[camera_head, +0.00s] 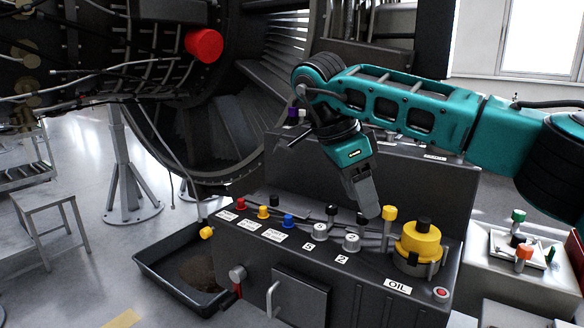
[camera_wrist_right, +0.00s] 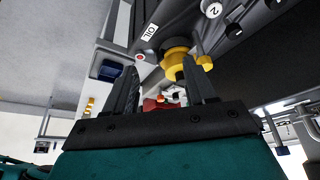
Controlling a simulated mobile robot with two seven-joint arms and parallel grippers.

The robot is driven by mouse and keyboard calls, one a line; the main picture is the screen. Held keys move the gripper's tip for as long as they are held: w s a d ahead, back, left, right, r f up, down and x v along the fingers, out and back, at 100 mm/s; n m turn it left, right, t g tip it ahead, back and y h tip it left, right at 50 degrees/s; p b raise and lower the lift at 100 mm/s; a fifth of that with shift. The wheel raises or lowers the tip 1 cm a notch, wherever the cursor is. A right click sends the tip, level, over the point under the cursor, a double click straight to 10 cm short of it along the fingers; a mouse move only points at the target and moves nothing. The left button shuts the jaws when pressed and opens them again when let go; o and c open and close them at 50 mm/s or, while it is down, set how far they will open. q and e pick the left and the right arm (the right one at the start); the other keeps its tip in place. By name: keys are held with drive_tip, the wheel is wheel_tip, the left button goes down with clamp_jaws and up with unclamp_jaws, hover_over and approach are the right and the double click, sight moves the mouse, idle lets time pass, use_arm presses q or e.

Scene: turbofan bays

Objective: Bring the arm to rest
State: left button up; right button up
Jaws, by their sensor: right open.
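My right arm (camera_head: 445,110), teal with black joints, reaches in from the right of the head view. Its right gripper (camera_head: 370,208) points down over the dark console (camera_head: 335,275), in front of the console's raised back panel. In the wrist view the two dark fingers of the right gripper (camera_wrist_right: 162,82) stand apart with nothing held between them. The yellow oil cap (camera_head: 418,243) is to the right of the gripper in the head view; it also shows beyond the fingers in the wrist view (camera_wrist_right: 174,58). Whether the fingertips touch anything cannot be told. My left gripper is not in view.
The console top carries red, yellow, blue and grey knobs and a yellow-topped lever (camera_head: 389,213). A black drip tray (camera_head: 160,277) lies on the floor at left. The turbofan (camera_head: 215,120) stands behind. A side unit (camera_head: 515,262) with coloured knobs is at right.

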drive_tip(key=s+a+f+g+y, duration=0.2)
drive_tip(key=s+a+f+y, duration=0.2)
drive_tip(key=a+f, duration=0.35)
drive_tip(key=s+a+f+g+y, duration=0.2)
drive_tip(key=s+a+f+y, duration=0.2)
drive_tip(key=a+f, duration=0.3)
drive_tip(key=s+a+r+m+g+y, duration=0.35)
drive_tip(key=s+a+m+y, duration=0.45)
drive_tip(key=a+y, duration=0.45)
drive_tip(key=w+d+f+m+t+h, duration=0.1)
drive_tip(key=w+d+f+m+t, duration=0.3)
drive_tip(key=d+m+t, duration=0.7)
drive_tip(key=w+d+f+m+t+h, duration=0.1)
drive_tip(key=w+d+f+m+t, duration=0.3)
drive_tip(key=m+t, duration=1.15)
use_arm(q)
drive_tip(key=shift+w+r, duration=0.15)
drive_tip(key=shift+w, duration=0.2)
use_arm(e)
drive_tip(key=s+d+f+m+g+h, duration=0.4)
drive_tip(key=s+d+f+m+h, duration=0.2)
drive_tip(key=d+f+m, duration=0.3)
drive_tip(key=s+d+f+m+g+h, duration=0.5)
drive_tip(key=s+d+f+m, duration=0.4)
drive_tip(key=f, duration=0.4)
drive_tip(key=shift+s+d+m+h, duration=0.15)
drive_tip(key=shift+d+m+h, duration=0.3)
drive_tip(key=shift+h, duration=0.1)
